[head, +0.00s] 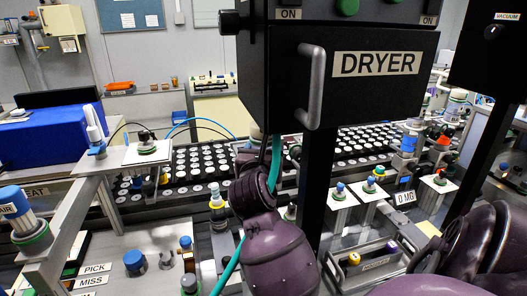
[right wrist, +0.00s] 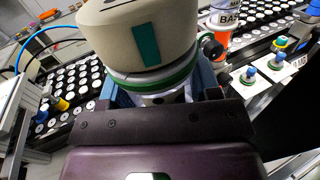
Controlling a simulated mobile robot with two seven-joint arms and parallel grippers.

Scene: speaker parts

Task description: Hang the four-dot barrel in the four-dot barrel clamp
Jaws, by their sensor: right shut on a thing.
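In the right wrist view my right gripper (right wrist: 158,90) is shut around the lower part of a beige barrel-shaped part (right wrist: 182,36). This part has a teal rectangle on its side, a green ring and a metallic lower section. No four dots show on its visible side, so I cannot confirm that it is the four-dot barrel. I cannot pick out the four-dot barrel clamp in either view. Purple arm links of mine show in the head view, but neither gripper can be seen there.
A black DRYER box (head: 350,82) with a grey handle hangs in the foreground and hides much behind it. Trays of white round parts (head: 190,170) fill the back bench. White-topped stands (head: 340,195) are at right. A blue bin (head: 45,135) is at left.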

